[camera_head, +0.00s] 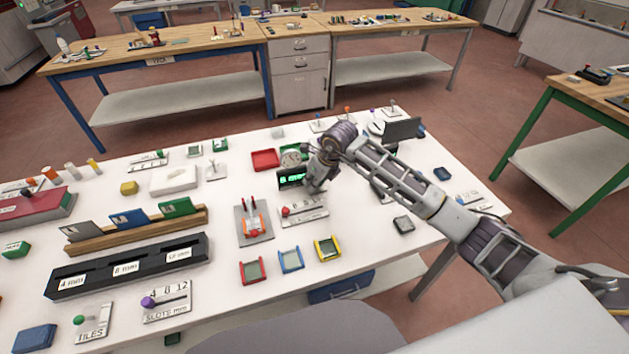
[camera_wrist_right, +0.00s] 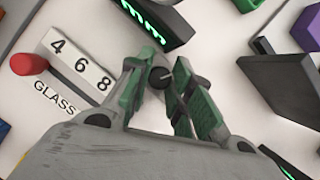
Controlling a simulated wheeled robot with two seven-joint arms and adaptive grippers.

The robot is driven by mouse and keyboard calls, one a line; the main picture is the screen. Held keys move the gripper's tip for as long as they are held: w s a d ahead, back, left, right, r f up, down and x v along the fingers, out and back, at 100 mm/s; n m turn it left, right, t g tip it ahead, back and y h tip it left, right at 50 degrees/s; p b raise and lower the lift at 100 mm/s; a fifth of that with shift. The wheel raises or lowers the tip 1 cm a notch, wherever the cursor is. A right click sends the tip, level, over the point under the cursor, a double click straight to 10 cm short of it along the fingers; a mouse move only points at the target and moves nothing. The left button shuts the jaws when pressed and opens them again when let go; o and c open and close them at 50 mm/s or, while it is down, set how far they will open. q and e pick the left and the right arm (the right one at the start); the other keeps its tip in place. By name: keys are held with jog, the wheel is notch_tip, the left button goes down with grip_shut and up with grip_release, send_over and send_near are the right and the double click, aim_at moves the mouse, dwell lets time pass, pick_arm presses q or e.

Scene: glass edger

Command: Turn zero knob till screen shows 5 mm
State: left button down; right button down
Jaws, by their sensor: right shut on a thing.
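The small dark screen (camera_head: 283,184) stands in the middle of the white table with green text ending in "mm"; its digit is too small to read surely. Its lower part with "mm" also shows at the top of the right wrist view (camera_wrist_right: 170,22). My right gripper (camera_head: 313,188) is lowered just to the right of the screen. In the right wrist view its green-padded fingers are shut on a round black knob (camera_wrist_right: 159,77) with a pale pointer line. The arm hides the knob in the head view. My left gripper is not in view.
A GLASS plate marked 4 6 8 with a red-tipped lever (camera_wrist_right: 27,64) lies close by the gripper. A red tray (camera_head: 265,160), a dark monitor (camera_head: 402,130) and red, blue and yellow framed tiles (camera_head: 291,260) surround the spot. Bare table lies at the right front.

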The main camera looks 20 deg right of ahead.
jog(key=shift+m, duration=0.3)
jog(key=c, duration=1.3)
grip_release()
jog(key=shift+o, duration=0.2)
jog(key=shift+r, duration=0.1)
jog(key=v, duration=1.1)
jog(key=shift+s+r, duration=0.25)
jog(key=shift+r, duration=0.1)
